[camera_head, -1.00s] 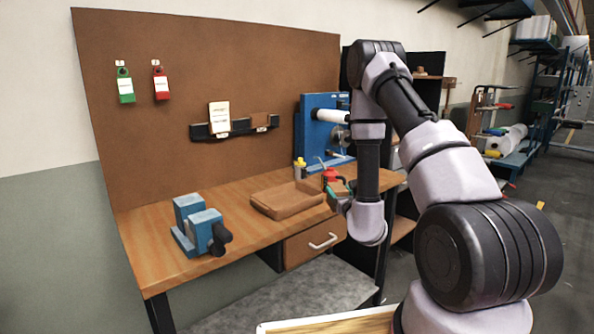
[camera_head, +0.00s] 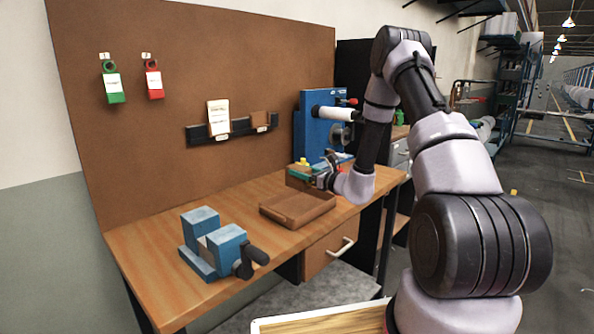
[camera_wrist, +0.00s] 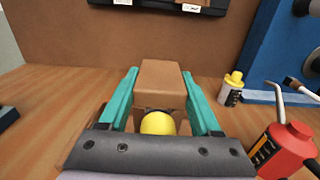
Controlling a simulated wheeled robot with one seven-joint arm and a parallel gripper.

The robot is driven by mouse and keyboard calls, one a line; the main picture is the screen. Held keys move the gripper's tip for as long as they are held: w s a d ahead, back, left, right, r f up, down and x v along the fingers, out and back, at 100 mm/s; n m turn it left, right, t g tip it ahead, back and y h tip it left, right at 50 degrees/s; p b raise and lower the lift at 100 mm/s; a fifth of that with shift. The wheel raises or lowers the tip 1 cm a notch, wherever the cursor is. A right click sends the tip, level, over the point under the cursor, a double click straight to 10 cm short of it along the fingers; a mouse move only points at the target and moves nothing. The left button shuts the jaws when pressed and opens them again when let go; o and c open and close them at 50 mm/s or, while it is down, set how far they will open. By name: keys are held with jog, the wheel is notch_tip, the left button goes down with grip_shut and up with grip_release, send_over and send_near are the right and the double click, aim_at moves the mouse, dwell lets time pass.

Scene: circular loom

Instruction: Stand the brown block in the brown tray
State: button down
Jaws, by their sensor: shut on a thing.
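The brown block (camera_wrist: 160,83) is between the teal fingers of my gripper (camera_wrist: 160,76) in the wrist view, and the gripper is shut on it. In the head view my gripper (camera_head: 302,172) and the block (camera_head: 296,182) are just behind the brown tray (camera_head: 290,222), toward the back of the bench. The tray lies flat and looks empty. I cannot tell whether the block touches the bench. A yellow rounded thing (camera_wrist: 158,123) shows in front of the block's near side in the wrist view.
A yellow-capped bottle (camera_wrist: 231,88) and a red oil can (camera_wrist: 286,148) stand to the right in the wrist view. A blue vise (camera_head: 222,248) is on the bench's left front. A blue machine (camera_head: 318,122) stands at the back right. Bench between vise and tray is clear.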

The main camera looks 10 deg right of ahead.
jog(key=shift+f, duration=3.9)
jog(key=shift+f, duration=0.35)
grip_release()
jog(key=shift+s, duration=0.1)
jog(key=v, duration=1)
jog(key=shift+s+d, duration=0.2)
jog(key=shift+s, duration=0.05)
